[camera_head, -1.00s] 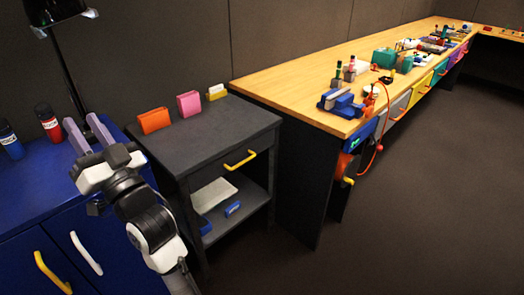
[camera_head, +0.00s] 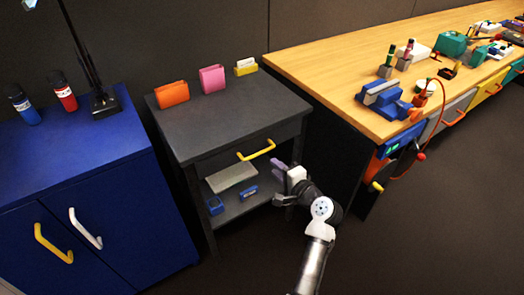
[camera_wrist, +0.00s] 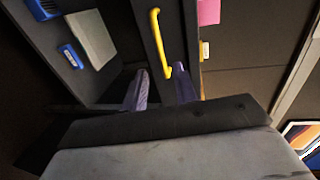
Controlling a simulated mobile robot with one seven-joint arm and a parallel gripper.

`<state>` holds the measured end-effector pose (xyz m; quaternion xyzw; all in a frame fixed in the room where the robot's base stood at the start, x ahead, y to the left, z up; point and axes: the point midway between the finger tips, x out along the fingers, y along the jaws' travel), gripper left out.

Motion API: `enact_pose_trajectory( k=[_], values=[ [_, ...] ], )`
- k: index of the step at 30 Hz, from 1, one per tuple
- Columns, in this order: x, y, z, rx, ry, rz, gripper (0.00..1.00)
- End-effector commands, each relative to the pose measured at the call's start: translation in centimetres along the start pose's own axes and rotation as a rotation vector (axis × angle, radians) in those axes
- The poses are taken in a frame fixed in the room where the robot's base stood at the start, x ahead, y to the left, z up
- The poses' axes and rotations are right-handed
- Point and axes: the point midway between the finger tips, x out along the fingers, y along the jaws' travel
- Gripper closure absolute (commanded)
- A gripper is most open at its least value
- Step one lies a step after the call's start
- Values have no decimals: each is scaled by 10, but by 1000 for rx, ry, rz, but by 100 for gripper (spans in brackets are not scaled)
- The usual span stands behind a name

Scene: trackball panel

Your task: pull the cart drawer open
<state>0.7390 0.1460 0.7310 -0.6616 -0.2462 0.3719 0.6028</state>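The dark grey cart (camera_head: 215,118) stands in the middle of the head view. Its drawer (camera_head: 222,163) looks closed, with a yellow bar handle (camera_head: 257,150) on its front. My gripper (camera_head: 276,182) is just below and right of the handle, in front of the cart. In the wrist view my gripper (camera_wrist: 160,78) is open, with two purple fingers apart and nothing held. The yellow handle (camera_wrist: 160,42) shows ahead there, its near end between the fingertips in the picture. Contact cannot be told.
Orange (camera_head: 172,93) and pink (camera_head: 212,79) holders stand on the cart top. A grey slab (camera_head: 232,177) lies on the lower shelf. A blue cabinet (camera_head: 75,160) is at left, and a wooden workbench (camera_head: 330,72) at right. The floor in front is clear.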

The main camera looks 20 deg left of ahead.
Motion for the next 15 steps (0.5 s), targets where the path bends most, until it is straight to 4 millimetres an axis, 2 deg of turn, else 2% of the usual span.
enact_pose_trajectory(
  k=[3,9,15],
  values=[
    [28,-3,1,-1,-3,-1,71],
    [70,-2,0,-2,-2,0,71],
    [98,-1,0,-3,1,1,71]
  ],
)
